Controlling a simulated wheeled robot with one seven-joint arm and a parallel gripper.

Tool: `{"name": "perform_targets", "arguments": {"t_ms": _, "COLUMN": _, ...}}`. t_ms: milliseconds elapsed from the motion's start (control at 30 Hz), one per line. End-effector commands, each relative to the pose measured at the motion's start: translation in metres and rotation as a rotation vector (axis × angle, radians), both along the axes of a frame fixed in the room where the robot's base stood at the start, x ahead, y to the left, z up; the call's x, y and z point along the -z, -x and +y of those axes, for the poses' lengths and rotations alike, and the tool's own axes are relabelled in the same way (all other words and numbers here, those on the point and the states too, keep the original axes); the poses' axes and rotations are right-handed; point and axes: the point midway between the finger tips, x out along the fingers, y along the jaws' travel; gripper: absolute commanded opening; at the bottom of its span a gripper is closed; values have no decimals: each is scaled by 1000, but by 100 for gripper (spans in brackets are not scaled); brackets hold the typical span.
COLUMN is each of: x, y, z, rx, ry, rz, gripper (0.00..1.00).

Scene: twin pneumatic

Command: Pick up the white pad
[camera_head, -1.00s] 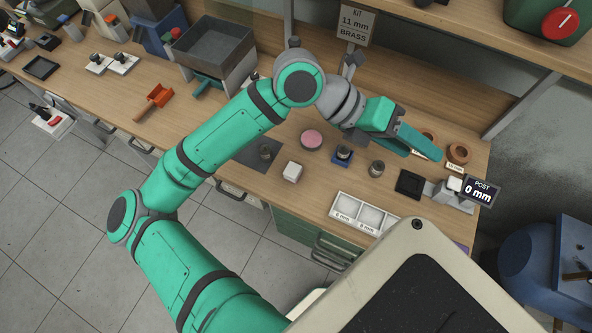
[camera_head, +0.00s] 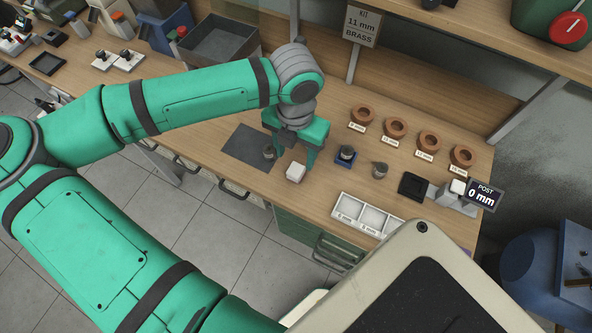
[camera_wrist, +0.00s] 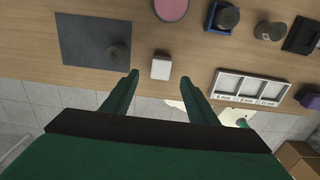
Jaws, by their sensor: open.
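The white pad (camera_head: 296,172) is a small white block on the wooden bench, near its front edge. In the wrist view the white pad (camera_wrist: 161,66) lies just beyond the fingertips, roughly in line with the gap between them. My gripper (camera_head: 292,154) points down close behind and above the pad, open and empty. In the wrist view my gripper (camera_wrist: 159,78) shows its two green fingers spread apart. I cannot tell the exact height of the fingertips above the bench.
A dark mat (camera_wrist: 93,40) with a grey piece lies left of the pad. A pink disc (camera_wrist: 171,8), a blue holder (camera_head: 345,156) and a grey cylinder (camera_head: 379,170) stand nearby. A white compartment tray (camera_head: 366,214) is to the right. Brown rings (camera_head: 396,128) line the back.

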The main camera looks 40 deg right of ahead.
Motion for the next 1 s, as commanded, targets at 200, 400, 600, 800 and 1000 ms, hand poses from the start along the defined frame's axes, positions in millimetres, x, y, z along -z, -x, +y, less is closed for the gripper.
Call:
{"name": "perform_targets", "arguments": {"t_ms": 200, "x": 26, "y": 1, "z": 0, "rx": 0, "ry": 0, "rz": 2, "gripper": 53}}
{"name": "perform_targets", "arguments": {"t_ms": 400, "x": 39, "y": 2, "z": 0, "rx": 1, "ry": 2, "rz": 4, "gripper": 53}}
{"name": "perform_targets", "arguments": {"t_ms": 600, "x": 67, "y": 3, "z": 0, "rx": 0, "ry": 2, "rz": 4, "gripper": 53}}
{"name": "perform_targets", "arguments": {"t_ms": 800, "x": 81, "y": 2, "z": 0, "rx": 1, "ry": 2, "rz": 1, "gripper": 53}}
{"name": "perform_targets", "arguments": {"t_ms": 1000, "x": 81, "y": 2, "z": 0, "rx": 1, "ry": 2, "rz": 1, "gripper": 53}}
